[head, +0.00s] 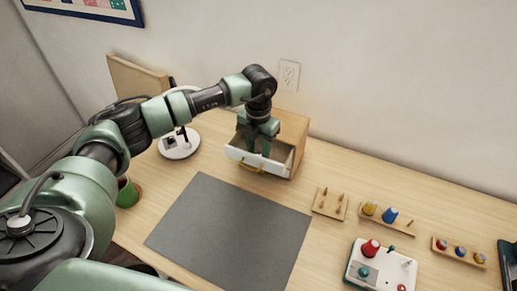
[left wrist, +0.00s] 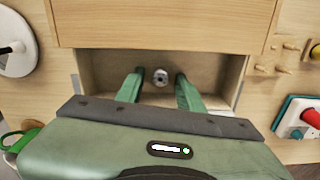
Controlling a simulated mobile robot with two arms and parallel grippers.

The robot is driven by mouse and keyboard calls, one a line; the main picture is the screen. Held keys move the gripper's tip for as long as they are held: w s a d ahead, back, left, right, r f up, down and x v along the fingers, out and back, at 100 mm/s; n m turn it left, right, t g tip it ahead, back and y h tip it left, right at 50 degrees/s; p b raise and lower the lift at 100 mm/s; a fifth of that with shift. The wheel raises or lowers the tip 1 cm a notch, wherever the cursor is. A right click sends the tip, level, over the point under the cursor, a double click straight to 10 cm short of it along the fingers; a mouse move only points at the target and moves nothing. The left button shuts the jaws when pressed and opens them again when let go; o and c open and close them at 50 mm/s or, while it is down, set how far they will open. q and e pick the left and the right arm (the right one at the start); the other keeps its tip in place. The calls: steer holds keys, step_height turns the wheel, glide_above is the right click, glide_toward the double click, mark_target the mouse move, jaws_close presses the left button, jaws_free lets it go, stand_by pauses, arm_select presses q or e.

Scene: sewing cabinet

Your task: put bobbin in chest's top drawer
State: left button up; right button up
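The small wooden chest (head: 294,126) stands at the back of the table with its white-fronted top drawer (head: 276,167) pulled open. My left gripper (head: 258,151) points down into the drawer. In the left wrist view its two green fingers (left wrist: 160,84) are spread apart inside the drawer (left wrist: 213,75). The small silvery round bobbin (left wrist: 160,77) shows between the fingertips, with a gap on each side, and appears to lie on the drawer floor. The bobbin is hidden in the head view. My right gripper is not in view.
A grey mat (head: 230,232) lies in front of the chest. To the right are a pegged board (head: 330,204), spool racks (head: 388,217) and a white-and-teal box with a red knob (head: 381,268). A round white stand (head: 179,147) and green cup (head: 127,193) are left.

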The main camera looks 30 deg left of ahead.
arm_select(q)
steer(key=shift+r, duration=0.1)
steer(key=shift+r, duration=0.2)
step_height(320, 180, up, 12)
steer(key=b, duration=0.2)
steer(key=shift+b, duration=0.4)
steer(key=shift+f, duration=0.2)
